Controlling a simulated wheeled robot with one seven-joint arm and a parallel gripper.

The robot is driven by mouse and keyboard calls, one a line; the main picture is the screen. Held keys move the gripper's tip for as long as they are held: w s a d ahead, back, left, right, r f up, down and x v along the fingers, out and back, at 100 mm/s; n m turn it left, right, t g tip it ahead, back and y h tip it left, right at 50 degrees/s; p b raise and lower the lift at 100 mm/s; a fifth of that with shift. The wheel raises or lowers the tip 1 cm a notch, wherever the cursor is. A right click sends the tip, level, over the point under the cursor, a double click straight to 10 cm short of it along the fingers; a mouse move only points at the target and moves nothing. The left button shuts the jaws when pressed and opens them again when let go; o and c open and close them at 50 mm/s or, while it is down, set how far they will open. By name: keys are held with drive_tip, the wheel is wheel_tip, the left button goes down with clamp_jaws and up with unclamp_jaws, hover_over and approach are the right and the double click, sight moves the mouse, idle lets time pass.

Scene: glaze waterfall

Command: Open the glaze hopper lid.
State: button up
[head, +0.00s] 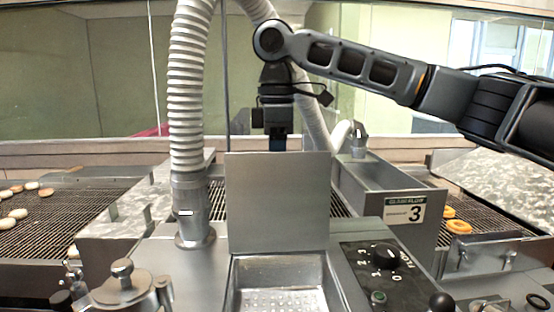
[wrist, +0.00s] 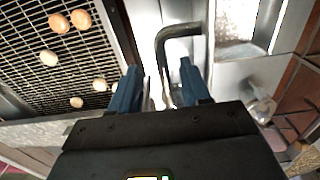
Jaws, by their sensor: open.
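The glaze hopper lid (head: 277,200) is a flat grey metal plate. In the head view it stands upright at the back of the hopper opening (head: 280,272), so the opening is uncovered. A perforated metal bottom shows inside. My gripper (head: 277,143) is behind the lid's top edge, pointing down; the lid hides its fingertips there. In the wrist view my gripper (wrist: 160,68) has its two blue fingers apart. A bent grey metal bar (wrist: 180,31) reaches down to the space between the fingers. I cannot tell whether the fingers touch it.
A ribbed white hose (head: 187,90) rises left of the lid. A control panel with a black knob (head: 388,257) is at the right. Conveyor mesh (head: 75,215) with several doughnuts lies left; more lie right.

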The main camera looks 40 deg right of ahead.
wheel_tip(320, 180, up, 9)
idle(0.8)
idle(0.5)
